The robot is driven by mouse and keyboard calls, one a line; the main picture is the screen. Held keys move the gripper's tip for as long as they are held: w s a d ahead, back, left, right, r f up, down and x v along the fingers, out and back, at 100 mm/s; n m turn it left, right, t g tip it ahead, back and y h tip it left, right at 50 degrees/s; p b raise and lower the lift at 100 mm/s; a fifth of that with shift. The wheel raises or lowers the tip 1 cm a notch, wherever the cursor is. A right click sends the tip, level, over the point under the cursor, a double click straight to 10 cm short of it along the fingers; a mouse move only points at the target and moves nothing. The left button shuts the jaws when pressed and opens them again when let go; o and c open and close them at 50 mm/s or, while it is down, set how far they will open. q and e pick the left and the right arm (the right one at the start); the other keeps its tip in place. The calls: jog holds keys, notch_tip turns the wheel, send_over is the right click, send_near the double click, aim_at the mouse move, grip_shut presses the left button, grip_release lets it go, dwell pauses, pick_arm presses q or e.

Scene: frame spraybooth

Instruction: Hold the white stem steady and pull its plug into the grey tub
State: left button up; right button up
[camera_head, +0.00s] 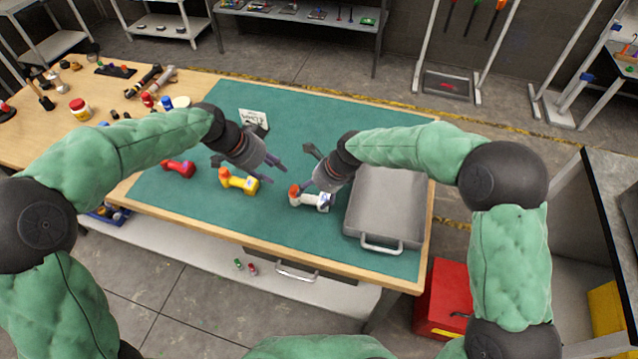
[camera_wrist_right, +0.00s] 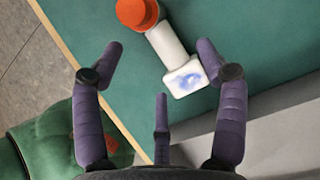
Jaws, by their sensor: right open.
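The white stem (camera_head: 312,198) lies on the green mat with its orange plug (camera_head: 294,191) at the left end. In the right wrist view the white stem (camera_wrist_right: 170,48) ends in a block with a blue mark, and the orange plug (camera_wrist_right: 136,12) is at the top. My right gripper (camera_head: 308,175) is open above and close to the stem, with nothing between its fingers. My left gripper (camera_head: 252,168) is open and empty, above the mat near the yellow stem. The grey tub (camera_head: 388,205) stands right of the white stem, partly behind my right arm.
A yellow stem (camera_head: 238,182) and a red stem (camera_head: 178,168) lie left of the white one. A small white sign (camera_head: 254,118) stands farther back. Jars and tools crowd the wooden table (camera_head: 110,85) at left. The mat's back middle is clear.

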aim_at(292, 188)
jog(key=shift+x, duration=2.05)
jog(key=c, duration=1.3)
pick_arm(q)
jog(key=o, duration=0.3)
pick_arm(e)
jog(key=shift+o, duration=0.2)
pick_arm(q)
jog(key=d+f+y, duration=0.1)
jog(key=f, duration=0.2)
jog(key=w+d+f+n+y, duration=0.1)
jog(key=d+f, duration=0.1)
jog(key=f, duration=0.2)
jog(key=w+d+f+n, duration=0.1)
jog(key=f, duration=0.3)
jog(key=shift+w+d+f+g+y, duration=0.15)
jog(key=shift+w+f+g+y, duration=0.05)
jog(key=shift+g+y, duration=0.2)
